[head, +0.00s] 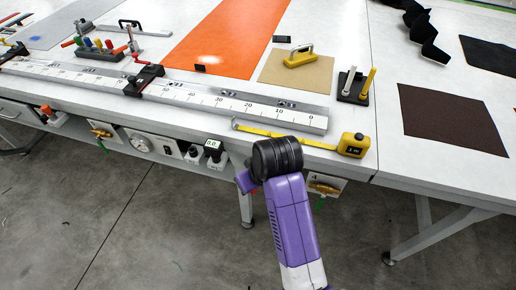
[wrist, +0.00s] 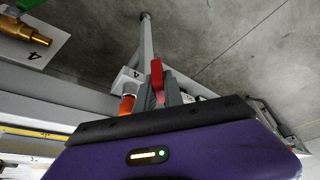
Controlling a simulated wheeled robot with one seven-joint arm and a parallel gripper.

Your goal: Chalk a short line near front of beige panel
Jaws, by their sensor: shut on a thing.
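The beige panel (head: 279,73) lies flat on the light worktable, just right of the orange sheet. A yellow-handled tool (head: 299,57) rests on it, and no chalk line is visible on its bare part. A black stand (head: 352,96) right of the panel holds a white stick (head: 348,78) and a yellow stick (head: 369,82). My gripper (wrist: 165,92) is low in front of the table, well short of the panel. In the wrist view it appears shut on a red piece (wrist: 157,75); the purple housing hides much of it, and I cannot tell exactly what it is.
A long ruler rail (head: 230,104) runs along the table front, with a yellow tape measure (head: 352,145) at its right end. Valves and a gauge (head: 141,144) sit under the front edge. A dark brown sheet (head: 446,117) lies on the right; open floor lies in front.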

